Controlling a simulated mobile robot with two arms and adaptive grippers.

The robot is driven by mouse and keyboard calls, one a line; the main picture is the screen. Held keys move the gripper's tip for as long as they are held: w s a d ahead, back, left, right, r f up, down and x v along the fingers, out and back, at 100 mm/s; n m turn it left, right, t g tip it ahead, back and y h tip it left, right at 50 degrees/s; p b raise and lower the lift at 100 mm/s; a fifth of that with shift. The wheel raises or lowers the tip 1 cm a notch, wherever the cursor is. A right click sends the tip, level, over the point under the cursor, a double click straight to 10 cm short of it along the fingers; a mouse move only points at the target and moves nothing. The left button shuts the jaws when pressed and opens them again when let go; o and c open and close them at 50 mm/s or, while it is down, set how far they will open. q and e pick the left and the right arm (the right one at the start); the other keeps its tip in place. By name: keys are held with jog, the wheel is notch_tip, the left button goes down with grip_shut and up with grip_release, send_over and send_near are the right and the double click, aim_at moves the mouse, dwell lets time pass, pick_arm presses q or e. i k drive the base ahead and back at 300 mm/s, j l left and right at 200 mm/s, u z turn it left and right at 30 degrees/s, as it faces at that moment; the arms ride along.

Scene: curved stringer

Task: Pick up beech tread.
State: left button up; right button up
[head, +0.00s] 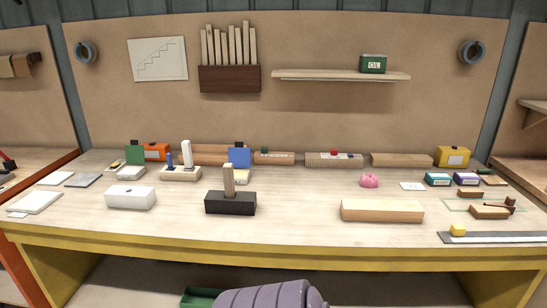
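A long pale wooden block (381,210) lies flat near the bench's front edge, right of centre. I cannot tell for certain which wooden piece is the beech tread. Neither of my grippers shows in the head view.
A white box (131,197) stands left of the black block. A ruler-like strip (495,238) with a yellow block (458,230) lies front right. Wooden blocks (401,160) and small boxes line the back. Bare bench top (300,210) lies between the black and pale blocks.

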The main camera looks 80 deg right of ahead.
aim_at(351, 210)
jog(key=z, duration=4)
jog(key=l, duration=0.1)
